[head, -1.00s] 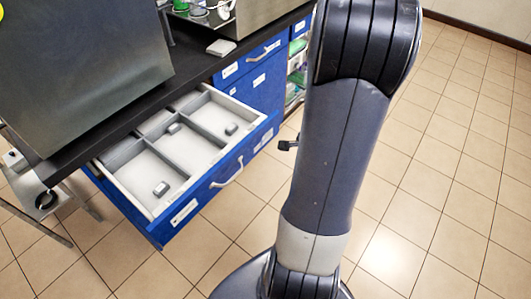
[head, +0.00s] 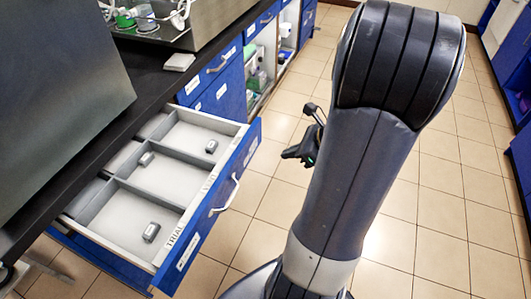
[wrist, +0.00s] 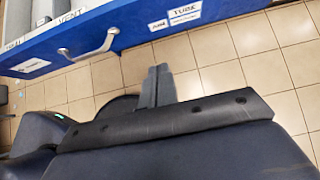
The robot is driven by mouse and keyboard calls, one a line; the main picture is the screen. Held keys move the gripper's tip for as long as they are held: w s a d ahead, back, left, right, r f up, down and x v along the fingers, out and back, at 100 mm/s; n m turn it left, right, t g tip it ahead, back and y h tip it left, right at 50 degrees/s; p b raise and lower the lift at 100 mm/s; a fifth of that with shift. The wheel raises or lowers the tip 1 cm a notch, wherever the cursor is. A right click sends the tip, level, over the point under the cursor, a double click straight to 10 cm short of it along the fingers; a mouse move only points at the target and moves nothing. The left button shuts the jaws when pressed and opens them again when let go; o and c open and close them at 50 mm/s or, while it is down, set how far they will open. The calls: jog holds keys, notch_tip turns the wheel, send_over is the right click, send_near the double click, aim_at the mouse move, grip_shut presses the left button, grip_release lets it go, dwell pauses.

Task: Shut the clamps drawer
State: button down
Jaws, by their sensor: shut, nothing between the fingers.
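The open drawer (head: 207,226) is pulled well out under the black bench, with a blue front and a pale, divided interior. Small grey pieces (head: 151,232) lie in its compartments. Its silver handle (head: 229,193) is on the front. In the wrist view the drawer front (wrist: 132,32) runs along the top, with the handle (wrist: 92,47) at upper left; one label seems to read "TUBE". My gripper (wrist: 152,72) is shut and empty, over the floor just in front of the drawer front and right of the handle. In the head view my arm hides part of it.
The black bench top (head: 150,75) carries a large steel housing (head: 60,90) at left. Closed blue drawers (head: 222,95) and open shelves stand farther along. Another blue cabinet (head: 522,150) is at the far right. Tiled floor (head: 430,210) is clear between.

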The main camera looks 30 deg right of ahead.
aim_at(245, 160)
jog(key=shift+w+a+r+b+x, duration=0.2)
jog(key=shift+w+r+b+x, duration=0.15)
jog(key=shift+x, duration=1.75)
jog(key=shift+w+a+r+b+x, duration=0.2)
jog(key=shift+r+b+x, duration=0.15)
jog(key=shift+x, duration=1.75)
jog(key=shift+w+a+r+b+x, duration=0.2)
jog(key=shift+w+r+b+x, duration=0.15)
jog(key=shift+x, duration=1.8)
